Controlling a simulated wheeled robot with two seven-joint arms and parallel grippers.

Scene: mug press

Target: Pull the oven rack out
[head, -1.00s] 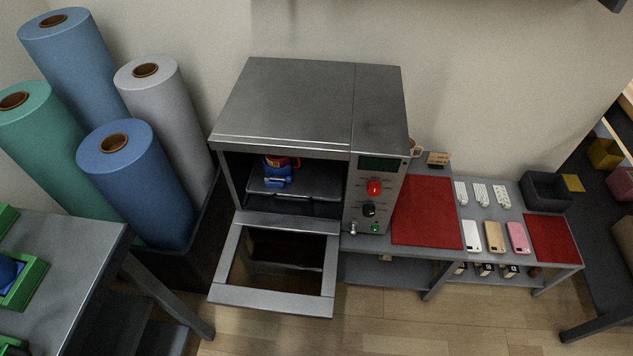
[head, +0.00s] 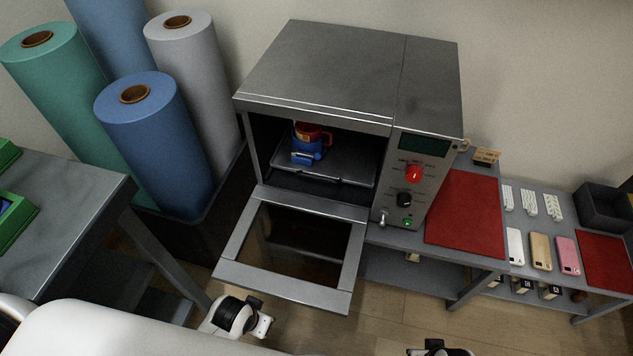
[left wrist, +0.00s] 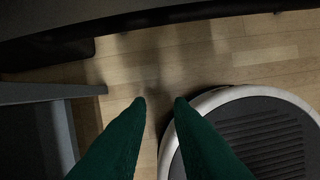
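The grey oven (head: 345,70) stands with its door (head: 285,287) folded down open. Inside, the dark oven rack (head: 350,160) lies flat within the chamber. A blue and red mug-like object (head: 307,150) sits on the rack's left part. In the head view, a white and black end of my left arm (head: 238,317) is below the door, apart from it; its fingers are not clear there. In the left wrist view, the green fingers of my left gripper (left wrist: 160,103) are apart with nothing between them, above the floor. Only a bit of my right arm (head: 440,349) shows at the bottom edge.
Blue, green and grey rolls (head: 150,140) stand left of the oven. A grey table (head: 75,215) is at the left. Right of the oven, a bench holds red mats (head: 466,215) and several phones (head: 541,250). Wooden floor (head: 390,310) is clear before the oven.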

